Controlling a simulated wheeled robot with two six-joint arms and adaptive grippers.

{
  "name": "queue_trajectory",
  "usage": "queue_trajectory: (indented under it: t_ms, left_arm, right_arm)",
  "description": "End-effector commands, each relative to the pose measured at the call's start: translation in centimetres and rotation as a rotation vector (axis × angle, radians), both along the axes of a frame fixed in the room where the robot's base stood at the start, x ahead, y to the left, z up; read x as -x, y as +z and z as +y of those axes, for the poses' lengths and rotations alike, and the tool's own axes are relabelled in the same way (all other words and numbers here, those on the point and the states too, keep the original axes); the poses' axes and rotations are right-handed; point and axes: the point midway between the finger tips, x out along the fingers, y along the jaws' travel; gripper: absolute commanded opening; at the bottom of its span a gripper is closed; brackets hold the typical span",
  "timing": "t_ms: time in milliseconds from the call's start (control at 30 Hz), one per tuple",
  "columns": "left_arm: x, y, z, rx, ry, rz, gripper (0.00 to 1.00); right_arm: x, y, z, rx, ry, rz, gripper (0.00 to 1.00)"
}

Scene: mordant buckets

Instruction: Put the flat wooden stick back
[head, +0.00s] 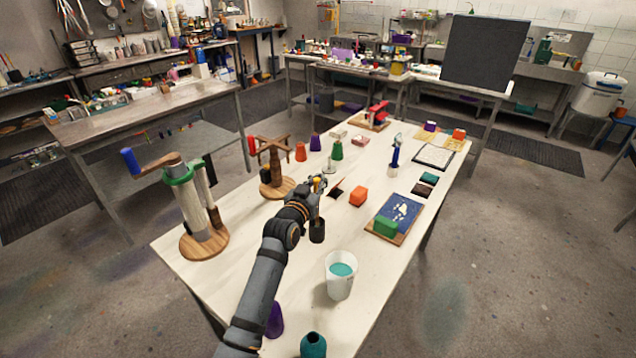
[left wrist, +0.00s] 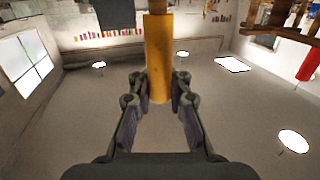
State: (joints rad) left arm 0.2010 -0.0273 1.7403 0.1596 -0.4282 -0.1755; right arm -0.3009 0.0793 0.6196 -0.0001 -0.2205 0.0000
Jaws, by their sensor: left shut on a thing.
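My left gripper (head: 318,186) is above the near middle of the pale table, shut on a yellow-brown stick. The stick's top (head: 317,181) shows just over the fingers in the head view. In the left wrist view the stick (left wrist: 158,55) stands between the two fingers (left wrist: 158,95) and runs out of the top of the picture. A small dark cup (head: 317,232) stands just below the gripper; whether the stick's lower end is in it, I cannot tell. My right gripper is not in view.
A white bucket (head: 340,284) of teal liquid stands nearer, right of my left arm. A wooden winder (head: 276,185) and a crank device (head: 195,215) stand left.

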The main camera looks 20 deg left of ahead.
Motion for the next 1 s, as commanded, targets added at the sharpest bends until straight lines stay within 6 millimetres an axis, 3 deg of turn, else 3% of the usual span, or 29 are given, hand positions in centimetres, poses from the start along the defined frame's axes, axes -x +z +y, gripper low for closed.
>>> queue_trajectory:
  t_ms: [433,467,633,1000]
  left_arm:
    - [0.01,-1.17,0.02,0.0,0.0,-0.003,0.0]
    - [0.0,-1.04,0.02,0.0,0.0,-0.003,0.17]
    - [0.01,-1.02,0.02,0.0,0.0,-0.002,0.4]
    - [0.32,-0.77,0.04,0.0,0.0,-0.002,0.4]
  right_arm:
    - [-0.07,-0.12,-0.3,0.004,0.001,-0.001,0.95]
    - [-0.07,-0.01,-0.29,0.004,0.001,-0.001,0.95]
    - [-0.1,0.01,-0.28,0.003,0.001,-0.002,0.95]
    - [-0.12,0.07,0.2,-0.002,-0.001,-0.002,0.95]
